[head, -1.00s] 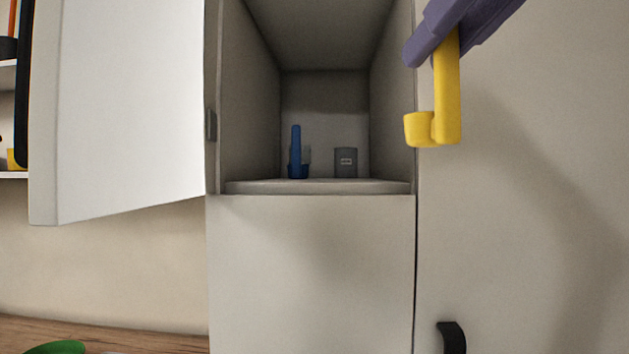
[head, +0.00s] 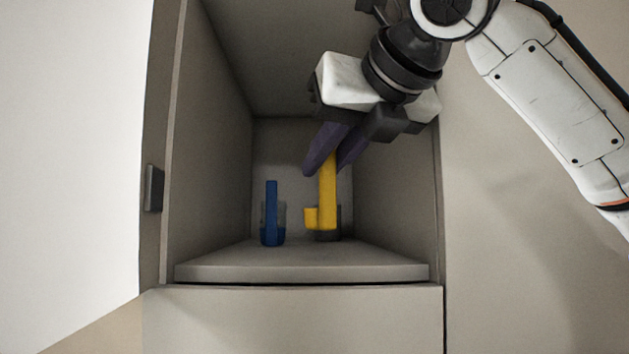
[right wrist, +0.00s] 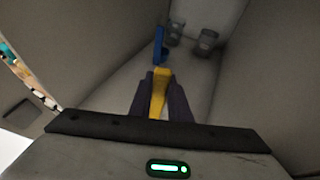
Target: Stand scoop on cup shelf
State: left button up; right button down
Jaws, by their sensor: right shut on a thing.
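The yellow scoop (head: 327,198) hangs upright with its small cup end down, inside the open cupboard. My right gripper (head: 327,165) is shut on the top of its handle; the right wrist view also shows the yellow handle (right wrist: 160,92) between the purple fingers. The cup shelf (head: 300,268) lies below it. I cannot tell whether the scoop touches the shelf. A blue scoop (head: 271,215) stands upright on the shelf to the left. A grey cup (head: 328,236) is mostly hidden behind the yellow scoop. My left gripper is not in view.
A clear grey cup (right wrist: 174,33) stands behind the blue scoop. The cupboard's side walls are close on both sides, and the open white door (head: 70,150) is at the left. The front of the shelf is bare.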

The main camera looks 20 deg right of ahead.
jog(key=w, duration=0.3)
jog(key=shift+w+a, duration=0.1)
jog(key=shift+a, duration=0.1)
jog(key=shift+w, duration=0.3)
jog(key=shift+f, duration=1.75)
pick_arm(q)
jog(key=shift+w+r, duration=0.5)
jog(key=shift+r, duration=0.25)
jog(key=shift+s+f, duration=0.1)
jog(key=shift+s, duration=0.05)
pick_arm(e)
jog(key=shift+f, duration=0.1)
jog(key=c, duration=1.7)
grip_release()
jog(key=shift+o, duration=0.2)
